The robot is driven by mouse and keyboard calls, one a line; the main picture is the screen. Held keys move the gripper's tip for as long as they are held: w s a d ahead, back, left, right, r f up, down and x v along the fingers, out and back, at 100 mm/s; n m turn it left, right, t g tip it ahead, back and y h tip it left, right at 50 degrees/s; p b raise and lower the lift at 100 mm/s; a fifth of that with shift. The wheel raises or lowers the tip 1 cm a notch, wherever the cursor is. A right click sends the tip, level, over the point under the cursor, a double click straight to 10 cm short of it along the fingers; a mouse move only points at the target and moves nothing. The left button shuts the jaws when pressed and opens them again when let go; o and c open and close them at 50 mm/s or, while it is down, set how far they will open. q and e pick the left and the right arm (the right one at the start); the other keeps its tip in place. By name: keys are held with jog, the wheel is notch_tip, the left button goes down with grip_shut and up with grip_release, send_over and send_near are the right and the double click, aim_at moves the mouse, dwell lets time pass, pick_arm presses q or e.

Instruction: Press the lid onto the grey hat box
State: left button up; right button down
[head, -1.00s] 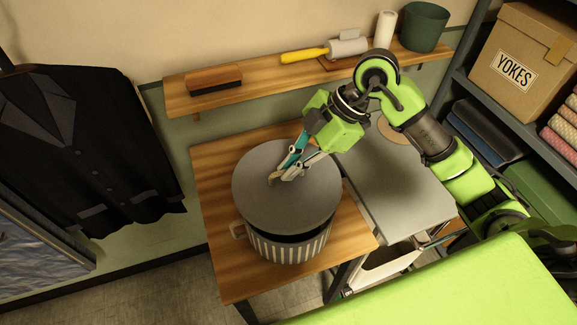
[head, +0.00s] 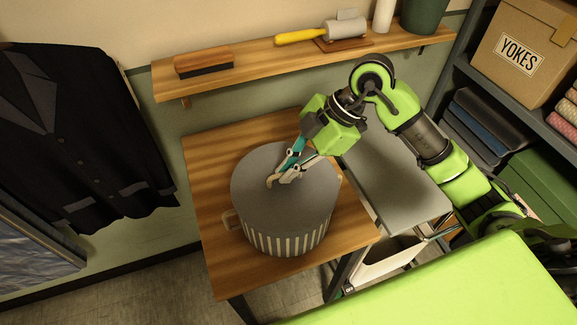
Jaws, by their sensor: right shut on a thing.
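The grey hat box (head: 288,243) has pale vertical stripes and stands upright on the wooden table. My left gripper is not in view.
The wooden table (head: 222,160) has bare room around the box. A wall shelf (head: 255,58) behind holds a brush (head: 204,62) and a yellow-handled roller (head: 300,36). A grey surface (head: 400,185) adjoins at right. A dark jacket (head: 85,130) hangs at left.

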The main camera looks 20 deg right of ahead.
pick_arm(q)
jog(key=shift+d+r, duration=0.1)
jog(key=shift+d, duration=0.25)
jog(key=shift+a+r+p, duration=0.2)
jog(key=shift+p, duration=0.1)
pick_arm(e)
jog(key=shift+f, duration=0.15)
dwell(0.9)
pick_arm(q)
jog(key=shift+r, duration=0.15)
pick_arm(e)
jog(key=shift+f, duration=0.35)
dwell(0.6)
jog(key=c, duration=1.6)
grip_release()
jog(key=shift+c, duration=0.2)
jog(key=shift+r+p, duration=3.85)
jog(key=shift+r, duration=0.2)
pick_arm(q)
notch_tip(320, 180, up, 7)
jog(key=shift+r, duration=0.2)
